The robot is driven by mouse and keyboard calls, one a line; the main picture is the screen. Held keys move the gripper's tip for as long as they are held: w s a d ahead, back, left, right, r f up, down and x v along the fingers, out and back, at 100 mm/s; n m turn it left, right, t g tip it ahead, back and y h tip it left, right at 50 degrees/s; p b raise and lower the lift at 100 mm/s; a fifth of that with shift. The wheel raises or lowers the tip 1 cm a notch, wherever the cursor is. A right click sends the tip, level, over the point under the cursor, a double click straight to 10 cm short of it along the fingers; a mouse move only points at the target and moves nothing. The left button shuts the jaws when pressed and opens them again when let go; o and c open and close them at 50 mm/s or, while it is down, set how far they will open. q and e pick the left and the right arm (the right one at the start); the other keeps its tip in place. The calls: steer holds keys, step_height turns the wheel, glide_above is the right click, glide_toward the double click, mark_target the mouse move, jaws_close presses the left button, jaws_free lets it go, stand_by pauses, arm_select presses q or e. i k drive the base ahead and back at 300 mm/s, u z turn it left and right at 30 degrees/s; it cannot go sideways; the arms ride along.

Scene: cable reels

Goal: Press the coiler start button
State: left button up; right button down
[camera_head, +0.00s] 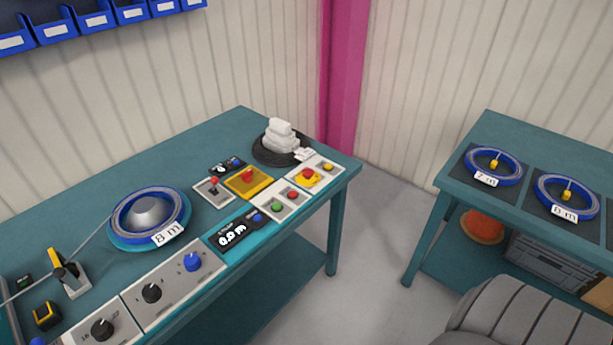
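A teal bench (60,232) on the left carries the coiler controls. A white box near its right end has a green button (277,207) and a red button (293,195); any lettering is too small to read. Beside it, a dark display (232,236) with white digits has a small blue button. A blue reel (183,205) labelled 8 m sits on the coiler's round teal plate, with a line running from it to the left. Neither of my grippers is in view, and nothing covers the buttons.
A yellow-based red switch (249,181), a red-knobbed lever (214,187) and a yellow-and-red stop button (307,178) stand close by. Black cable with white blocks (281,134) lies behind. A second bench (520,131) holds labelled reels. A grey ribbed object (530,315) fills the lower right.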

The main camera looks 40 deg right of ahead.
mark_target(276, 207)
steer(key=z, duration=1)
